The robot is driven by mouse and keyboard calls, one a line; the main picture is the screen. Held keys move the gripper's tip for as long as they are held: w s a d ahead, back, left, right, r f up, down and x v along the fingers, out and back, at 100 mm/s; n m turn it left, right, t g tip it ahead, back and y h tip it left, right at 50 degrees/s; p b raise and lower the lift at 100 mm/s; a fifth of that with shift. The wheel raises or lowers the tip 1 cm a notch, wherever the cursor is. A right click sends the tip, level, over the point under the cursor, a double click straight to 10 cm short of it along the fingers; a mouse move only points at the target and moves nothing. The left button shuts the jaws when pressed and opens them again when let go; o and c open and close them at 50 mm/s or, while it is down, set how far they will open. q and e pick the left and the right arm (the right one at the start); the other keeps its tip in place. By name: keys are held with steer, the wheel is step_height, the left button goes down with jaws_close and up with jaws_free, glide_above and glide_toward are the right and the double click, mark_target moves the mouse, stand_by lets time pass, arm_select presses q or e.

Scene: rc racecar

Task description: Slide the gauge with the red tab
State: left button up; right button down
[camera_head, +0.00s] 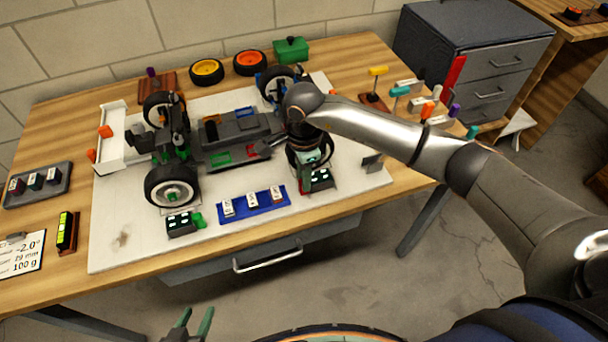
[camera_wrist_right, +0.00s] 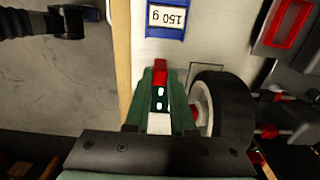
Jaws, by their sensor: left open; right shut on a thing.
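The gauge with the red tab (camera_wrist_right: 160,74) shows in the right wrist view as a small dark block with white digits and a red end. My right gripper (camera_wrist_right: 160,90) is shut on it, one green finger on each side. In the head view the gauge (camera_head: 321,177) is partly hidden by my right arm and gripper (camera_head: 310,178), beside the car's near right wheel (camera_head: 298,155). That wheel (camera_wrist_right: 222,108) stands close to the right finger in the wrist view. My left gripper (camera_head: 196,322) is open and empty at the bottom edge of the head view.
The racecar (camera_head: 235,138) stands on a white board (camera_head: 125,240). A similar gauge with a green tab (camera_head: 182,224) lies by the near left wheel (camera_head: 171,186). A blue tray (camera_head: 236,216) of weights lies between the gauges. Coloured-handled tools (camera_head: 430,105) stand at the right.

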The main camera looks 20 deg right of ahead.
arm_select(q)
steer(key=shift+a+f, duration=0.1)
stand_by(0.7)
arm_select(e)
steer(key=shift+w, duration=0.15)
steer(key=shift+w+f+b, duration=0.15)
steer(key=shift+w+b, duration=0.65)
steer(key=shift+b, duration=0.25)
steer(key=shift+w, duration=0.2)
arm_select(q)
steer(key=shift+w+d+f, duration=0.4)
steer(key=shift+w+d, duration=0.15)
steer(key=shift+d, duration=0.2)
arm_select(e)
steer(key=shift+w+r, duration=0.15)
steer(key=shift+r, duration=0.15)
steer(key=c, duration=0.8)
jaws_free()
steer(key=shift+o, duration=0.2)
arm_select(q)
steer(key=shift+s+a+f, duration=0.1)
steer(key=shift+s+f, duration=0.05)
steer(key=shift+f, duration=0.05)
arm_select(e)
step_height(320, 180, up, 12)
steer(key=shift+r, duration=0.2)
